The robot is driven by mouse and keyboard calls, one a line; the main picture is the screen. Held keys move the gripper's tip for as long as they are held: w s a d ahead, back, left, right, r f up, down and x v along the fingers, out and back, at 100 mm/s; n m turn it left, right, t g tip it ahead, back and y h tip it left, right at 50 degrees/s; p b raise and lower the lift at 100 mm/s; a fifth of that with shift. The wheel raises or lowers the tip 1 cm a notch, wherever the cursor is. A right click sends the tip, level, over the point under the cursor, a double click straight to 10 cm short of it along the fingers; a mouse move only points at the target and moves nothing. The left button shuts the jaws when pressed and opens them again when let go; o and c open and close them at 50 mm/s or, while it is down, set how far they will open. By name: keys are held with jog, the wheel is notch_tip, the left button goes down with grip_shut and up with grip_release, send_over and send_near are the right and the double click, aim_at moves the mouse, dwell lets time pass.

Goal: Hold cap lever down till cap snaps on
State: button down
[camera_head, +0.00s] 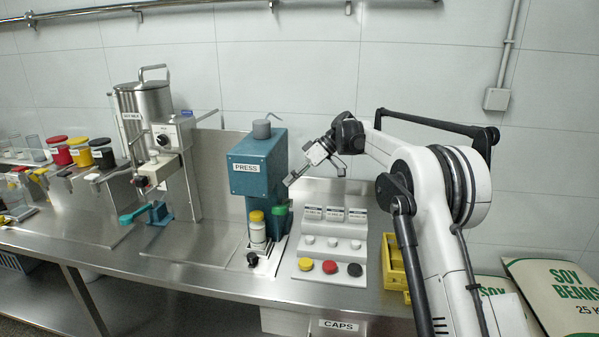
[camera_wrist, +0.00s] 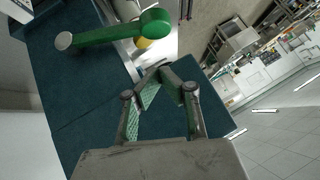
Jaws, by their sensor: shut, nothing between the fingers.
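The teal press (camera_head: 258,165) stands in the middle of the bench in the head view. A white jar (camera_head: 257,236) with a yellow cap (camera_head: 256,216) stands upright under it. The green cap lever (camera_head: 281,212) is low on the press's right side. In the wrist view the lever (camera_wrist: 110,33) runs across the teal body to a round knob. My gripper (camera_head: 289,182) is shut and empty, right of the press and above the lever. In the wrist view my fingertips (camera_wrist: 161,68) meet below the knob in the picture, apart from it. I cannot tell whether the cap is seated.
A sloped panel (camera_head: 330,243) with yellow, red and black caps stands right of the press, beside a yellow bin (camera_head: 393,262). A small black knob (camera_head: 252,258) is in front of the jar.

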aim_at(284, 207)
jog(key=x, duration=0.3)
jog(key=shift+a+f, duration=0.1)
jog(key=shift+a, duration=0.05)
jog(key=shift+s+f, duration=0.2)
jog(key=shift+f, duration=0.3)
jog(key=shift+s+f, duration=0.25)
jog(key=shift+f, duration=0.25)
jog(key=shift+s+f+p, duration=0.35)
jog(key=shift+f, duration=0.45)
jog(key=shift+f, duration=0.1)
